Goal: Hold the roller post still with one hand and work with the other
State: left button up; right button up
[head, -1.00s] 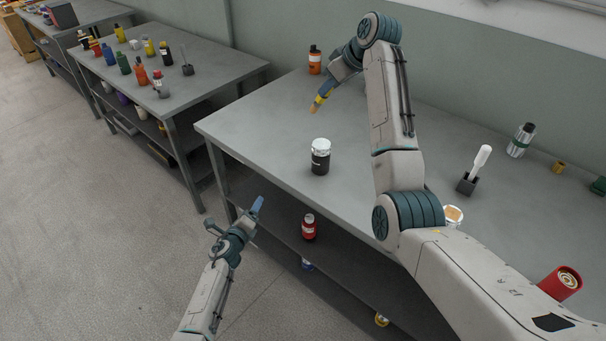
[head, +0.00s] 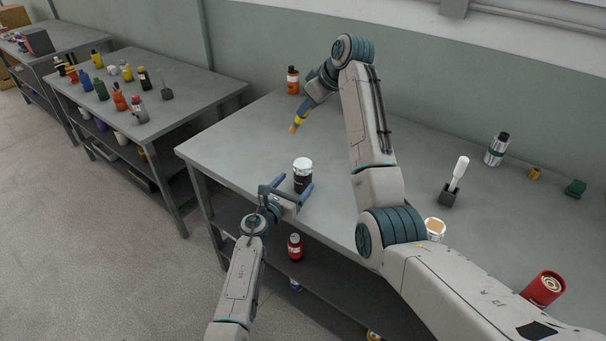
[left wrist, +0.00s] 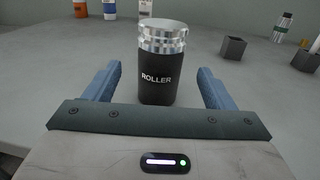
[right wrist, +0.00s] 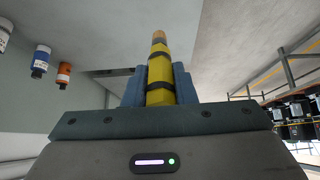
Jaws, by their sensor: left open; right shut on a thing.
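The roller post (head: 303,178) is a black cylinder with a silvery ridged top. It stands upright near the table's left front edge. In the left wrist view the roller post (left wrist: 159,75) shows the label ROLLER and stands between and ahead of the fingertips. My left gripper (head: 288,193) is open around its near side, with no clear contact. My right gripper (head: 306,104) is shut on a yellow tool with dark bands and a tan tip. The yellow tool (right wrist: 160,75) points away from the jaws in the right wrist view, held above the table beyond the post.
A red bottle (head: 295,246) is on the lower shelf. The left table holds several bottles.

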pick_arm(q)
jog(key=x, duration=0.7)
jog(key=shift+w+d, duration=0.25)
jog(key=shift+w, duration=0.1)
jog(key=shift+c, duration=0.5)
jog(key=c, duration=1)
